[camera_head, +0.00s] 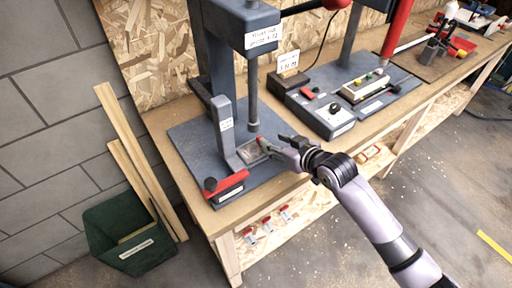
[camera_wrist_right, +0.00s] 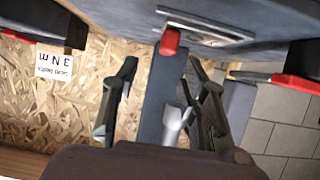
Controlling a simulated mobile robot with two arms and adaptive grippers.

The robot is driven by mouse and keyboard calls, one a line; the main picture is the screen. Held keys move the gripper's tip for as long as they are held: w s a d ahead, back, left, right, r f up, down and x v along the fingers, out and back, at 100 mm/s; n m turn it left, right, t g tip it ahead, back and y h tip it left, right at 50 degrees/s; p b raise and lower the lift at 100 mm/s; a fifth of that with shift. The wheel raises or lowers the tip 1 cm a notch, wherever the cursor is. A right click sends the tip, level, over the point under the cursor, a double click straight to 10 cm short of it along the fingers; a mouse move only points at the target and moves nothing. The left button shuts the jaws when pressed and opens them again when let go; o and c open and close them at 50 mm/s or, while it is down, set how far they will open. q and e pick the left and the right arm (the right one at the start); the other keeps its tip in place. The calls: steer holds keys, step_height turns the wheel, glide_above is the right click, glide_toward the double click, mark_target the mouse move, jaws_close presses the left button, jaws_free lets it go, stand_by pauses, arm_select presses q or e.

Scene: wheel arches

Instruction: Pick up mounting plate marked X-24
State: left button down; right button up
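A small metallic plate (camera_head: 250,153) lies on the grey base of the press fixture, beside an upright post with a white label. Its marking is too small to read, so I cannot confirm X-24. In the right wrist view a metal-edged piece with a white label (camera_wrist_right: 205,27) sits at the top; I cannot tell if it is the same plate. My right gripper (camera_head: 268,145) is close to the plate's right side in the head view. In the wrist view its two dark fingers (camera_wrist_right: 160,95) are apart, with a red-tipped grey bar (camera_wrist_right: 168,42) showing between them. My left gripper is not in view.
The press column (camera_head: 251,100) stands just behind the plate. A red-handled bar (camera_head: 227,184) lies at the base's front. A control box (camera_head: 320,112) stands to the right on the bench. A green bin (camera_head: 125,232) and boards are on the floor at left.

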mark_target(253, 149)
steer(key=x, duration=0.2)
steer(key=p+x, duration=0.1)
steer(key=x, duration=0.1)
steer(key=shift+s+a+f, duration=0.25)
steer(key=shift+s, duration=0.05)
steer(key=shift+w+a+f, duration=0.3)
steer(key=shift+w, duration=0.15)
steer(key=shift+c, duration=0.2)
jaws_close()
